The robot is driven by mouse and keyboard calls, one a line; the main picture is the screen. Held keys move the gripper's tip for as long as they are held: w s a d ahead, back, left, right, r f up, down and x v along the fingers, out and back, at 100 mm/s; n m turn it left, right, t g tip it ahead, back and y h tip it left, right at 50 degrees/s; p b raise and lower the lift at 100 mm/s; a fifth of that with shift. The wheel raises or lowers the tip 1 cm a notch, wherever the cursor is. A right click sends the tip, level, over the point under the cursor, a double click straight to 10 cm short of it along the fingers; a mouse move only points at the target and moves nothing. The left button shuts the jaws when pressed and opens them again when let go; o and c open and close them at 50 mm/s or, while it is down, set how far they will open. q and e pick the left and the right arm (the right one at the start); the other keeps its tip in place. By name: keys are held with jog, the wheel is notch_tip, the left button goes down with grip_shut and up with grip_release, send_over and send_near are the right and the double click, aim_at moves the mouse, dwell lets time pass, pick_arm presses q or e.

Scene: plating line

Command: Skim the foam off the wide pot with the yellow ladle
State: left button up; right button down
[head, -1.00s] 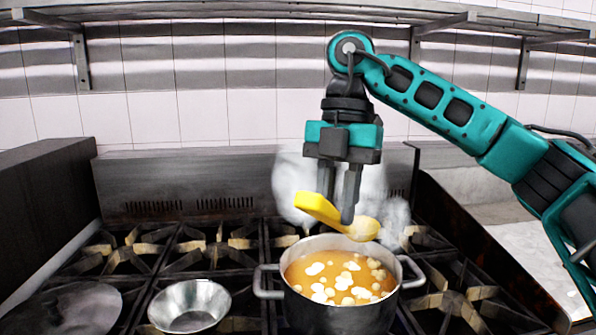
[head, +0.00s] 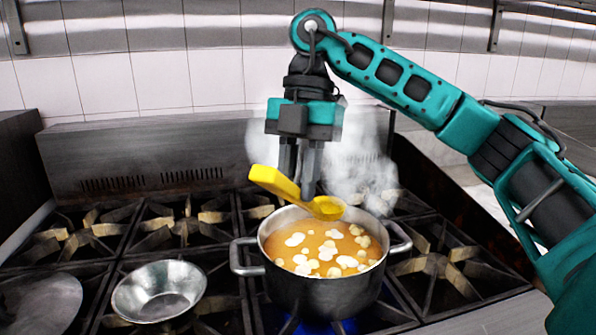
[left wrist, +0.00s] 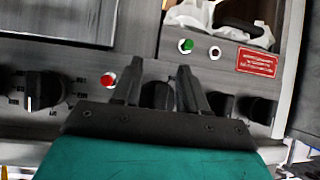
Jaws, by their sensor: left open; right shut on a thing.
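The wide pot (head: 318,292) stands on the stove in the head view, with orange-brown broth and several pale foam patches (head: 330,245) on its surface. My right gripper (head: 300,190) is shut on the yellow ladle (head: 272,182) above the pot's back rim. The ladle's handle points up to the left, and its bowl (head: 327,207) hangs over the back part of the pot, apparently clear of the broth. My left gripper (left wrist: 160,75) shows only in the left wrist view, open and empty, in front of the stove's knob panel.
A metal bowl (head: 160,291) sits on the grates left of the pot. A round metal thing (head: 42,303) lies at the far left. Steam (head: 350,160) rises behind the pot, and a blue flame (head: 318,326) shows under it. Knobs (left wrist: 42,90) line the panel.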

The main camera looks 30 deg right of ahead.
aim_at(298, 205)
notch_tip(298, 205, down, 2)
jog(key=shift+b, duration=0.55)
jog(key=shift+f+b, duration=0.8)
jog(key=shift+f, duration=0.65)
notch_tip(298, 205, down, 2)
jog(key=shift+f+b, duration=0.1)
jog(key=shift+b, duration=0.45)
jog(key=shift+f+b, duration=0.3)
jog(key=shift+f, duration=0.3)
